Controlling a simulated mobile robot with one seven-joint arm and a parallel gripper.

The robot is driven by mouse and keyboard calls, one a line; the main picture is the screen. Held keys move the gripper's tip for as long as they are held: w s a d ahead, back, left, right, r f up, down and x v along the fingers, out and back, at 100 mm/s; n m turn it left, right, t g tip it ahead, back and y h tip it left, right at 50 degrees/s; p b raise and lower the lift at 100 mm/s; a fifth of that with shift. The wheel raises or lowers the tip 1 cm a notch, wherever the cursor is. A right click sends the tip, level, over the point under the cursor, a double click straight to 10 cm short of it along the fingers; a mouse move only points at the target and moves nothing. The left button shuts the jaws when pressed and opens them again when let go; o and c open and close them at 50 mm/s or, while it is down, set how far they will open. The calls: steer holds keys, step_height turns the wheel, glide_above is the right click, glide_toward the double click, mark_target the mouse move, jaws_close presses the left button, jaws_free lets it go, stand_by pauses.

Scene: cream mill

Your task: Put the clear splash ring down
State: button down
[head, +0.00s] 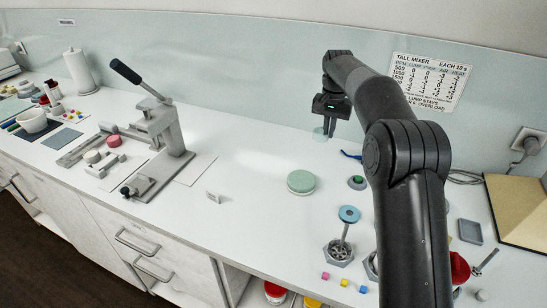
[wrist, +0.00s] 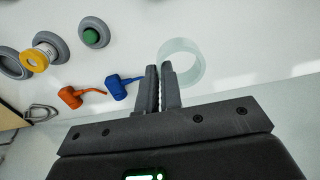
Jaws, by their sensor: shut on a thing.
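The clear splash ring (wrist: 201,66) is a pale, see-through ring seen end-on in the wrist view. My gripper (wrist: 159,72) is shut on the ring's left wall, with the rest of the ring sticking out to the right of the fingers. In the head view the ring (head: 319,137) is a faint greenish shape just below my gripper (head: 327,119), near the back of the white counter (head: 250,160). I cannot tell whether its lower edge touches the counter.
Blue (wrist: 118,86) and orange (wrist: 72,96) tools lie left of my fingers in the wrist view. The back wall is close behind my gripper. Counter left of the ring is clear.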

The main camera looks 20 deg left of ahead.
steer(key=a+f, duration=0.2)
steer(key=a, duration=0.3)
steer(key=s+a+f, duration=0.1)
steer(key=a+f, duration=0.1)
steer(key=a, duration=0.3)
steer(key=a+f, duration=0.3)
steer(key=a, duration=0.2)
steer(key=shift+s+a+f, duration=0.1)
steer(key=shift+s+a, duration=0.25)
steer(key=shift+a, duration=0.1)
steer(key=shift+f, duration=2)
steer(key=shift+f, duration=0.15)
steer(key=c, duration=1.6)
jaws_free()
step_height(320, 180, up, 8)
